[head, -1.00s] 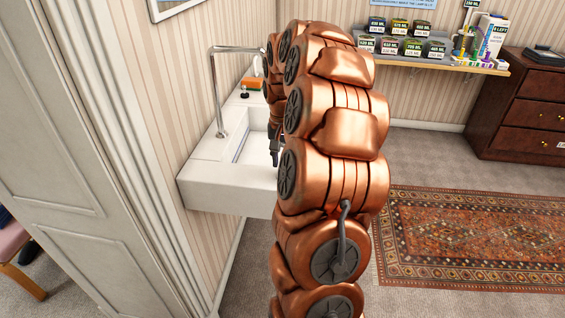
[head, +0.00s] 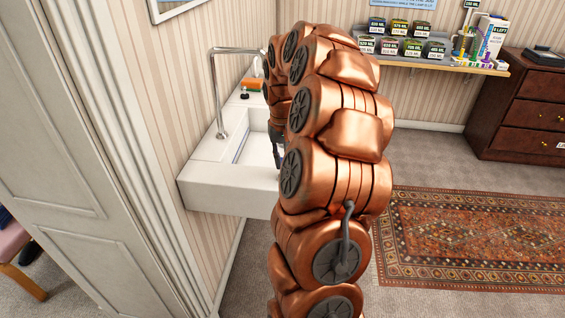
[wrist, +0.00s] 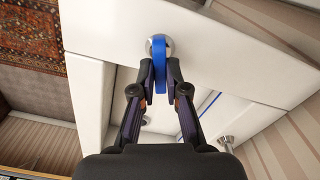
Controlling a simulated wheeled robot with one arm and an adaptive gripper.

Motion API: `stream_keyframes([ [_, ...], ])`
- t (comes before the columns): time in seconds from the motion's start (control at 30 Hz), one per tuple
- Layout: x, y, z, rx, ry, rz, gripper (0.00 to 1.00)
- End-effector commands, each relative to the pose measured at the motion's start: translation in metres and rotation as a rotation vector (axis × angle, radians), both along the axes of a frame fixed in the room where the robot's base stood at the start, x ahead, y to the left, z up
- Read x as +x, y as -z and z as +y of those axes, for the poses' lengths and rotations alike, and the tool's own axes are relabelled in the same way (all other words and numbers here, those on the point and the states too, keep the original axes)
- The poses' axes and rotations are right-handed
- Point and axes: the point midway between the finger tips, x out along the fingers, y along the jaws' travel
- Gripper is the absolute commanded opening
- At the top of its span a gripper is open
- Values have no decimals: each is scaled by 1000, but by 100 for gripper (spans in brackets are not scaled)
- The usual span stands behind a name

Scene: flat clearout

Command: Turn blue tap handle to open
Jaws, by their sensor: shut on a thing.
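The blue tap handle (wrist: 159,54) shows in the wrist view as a narrow blue lever on a round chrome base, on the white sink ledge. My gripper (wrist: 160,72) has its two dark fingers closed on either side of the lever, gripping it. In the head view my gripper (head: 277,150) is a small dark shape over the white sink (head: 206,178), mostly covered by my copper arm. The blue handle is hidden there. The chrome spout (head: 216,92) rises from the sink's left ledge and bends right.
An orange sponge (head: 252,84) and a small black item (head: 244,95) are at the sink's back. A shelf (head: 470,66) with several labelled boxes is on the far wall. A patterned rug (head: 470,240) covers the floor at right. A white door (head: 80,150) is at left.

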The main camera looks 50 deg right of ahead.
Motion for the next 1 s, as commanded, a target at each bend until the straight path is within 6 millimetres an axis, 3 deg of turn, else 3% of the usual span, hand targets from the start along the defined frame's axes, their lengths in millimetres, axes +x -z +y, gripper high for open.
stream_keyframes([
  [0.43, 0, 0, 0, 0, -64, 0, 0],
  [0.8, 0, -1, 1, 0, -404, 1, 0],
  [1.0, 0, 0, 0, 0, -443, 1, 0],
])
